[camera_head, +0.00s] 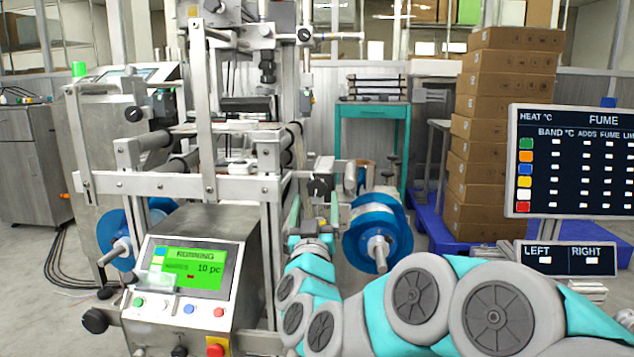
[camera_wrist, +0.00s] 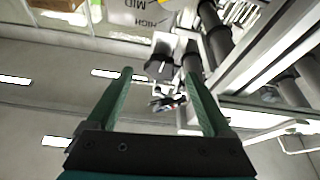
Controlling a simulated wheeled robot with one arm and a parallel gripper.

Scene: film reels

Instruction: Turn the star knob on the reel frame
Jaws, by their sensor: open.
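The black star knob (camera_head: 320,186) sits at the right end of the metal reel frame's crossbar (camera_head: 215,185) in the head view. In the wrist view a dark knob-like part (camera_wrist: 160,67) shows beyond and between my fingertips, by a white plate marked MID and HIGH (camera_wrist: 150,18). I take it for the star knob, but its lobes are not clear. My gripper (camera_wrist: 157,73) is open, with green fingers on both sides of empty space. In the head view my gripper (camera_head: 294,212) points upward, below and left of the knob. No contact shows.
Blue film reels hang on the frame's left (camera_head: 122,238) and right (camera_head: 376,232), the right one close to my arm. A control panel with a green screen (camera_head: 190,268) stands in front. Stacked boxes (camera_head: 508,130) and a teal table (camera_head: 373,112) stand behind.

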